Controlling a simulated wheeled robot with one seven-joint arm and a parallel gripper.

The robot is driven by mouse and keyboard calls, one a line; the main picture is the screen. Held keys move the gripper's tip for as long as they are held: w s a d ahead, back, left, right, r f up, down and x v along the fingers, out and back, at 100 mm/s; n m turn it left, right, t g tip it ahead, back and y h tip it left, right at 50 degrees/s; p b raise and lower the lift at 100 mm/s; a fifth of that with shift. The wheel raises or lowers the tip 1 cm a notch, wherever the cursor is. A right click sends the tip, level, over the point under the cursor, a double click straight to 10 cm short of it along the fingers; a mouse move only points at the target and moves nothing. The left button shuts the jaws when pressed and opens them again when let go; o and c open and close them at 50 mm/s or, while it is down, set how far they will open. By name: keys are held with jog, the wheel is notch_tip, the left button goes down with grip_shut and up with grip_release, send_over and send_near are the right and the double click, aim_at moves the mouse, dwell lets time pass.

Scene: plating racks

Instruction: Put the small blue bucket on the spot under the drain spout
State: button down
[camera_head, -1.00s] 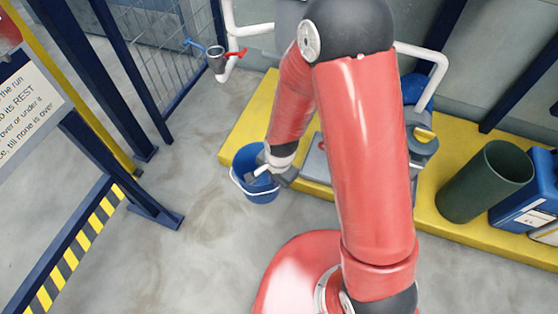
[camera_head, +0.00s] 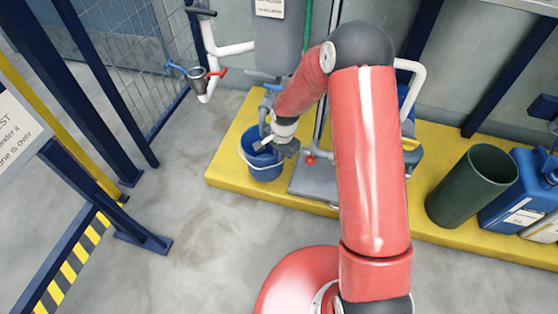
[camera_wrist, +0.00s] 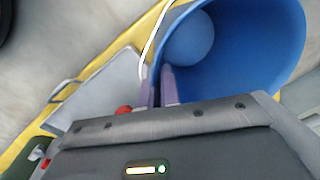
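The small blue bucket (camera_head: 267,170) is upright over the left part of the yellow platform; I cannot tell whether its base touches. My gripper (camera_head: 265,143) is at the bucket's rim, seen from behind in the head view. In the wrist view, the two fingers (camera_wrist: 159,88) are close together with the rim of the bucket (camera_wrist: 265,50) between them. The thin white handle (camera_wrist: 154,40) hangs beside the fingers. The bucket looks empty. A grey tank (camera_head: 278,40) hangs above and behind the bucket.
The yellow platform (camera_head: 228,170) runs along the wall. A green bin (camera_head: 470,185) and blue canister (camera_head: 515,205) stand right.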

aim_at(278, 164)
jog(key=shift+w+f+b, duration=0.1)
jog(key=shift+f+b, duration=0.25)
jog(key=shift+f, duration=1.35)
jog(key=shift+f, duration=0.2)
jog(key=c, duration=1.6)
grip_release()
jog(key=shift+r, duration=0.15)
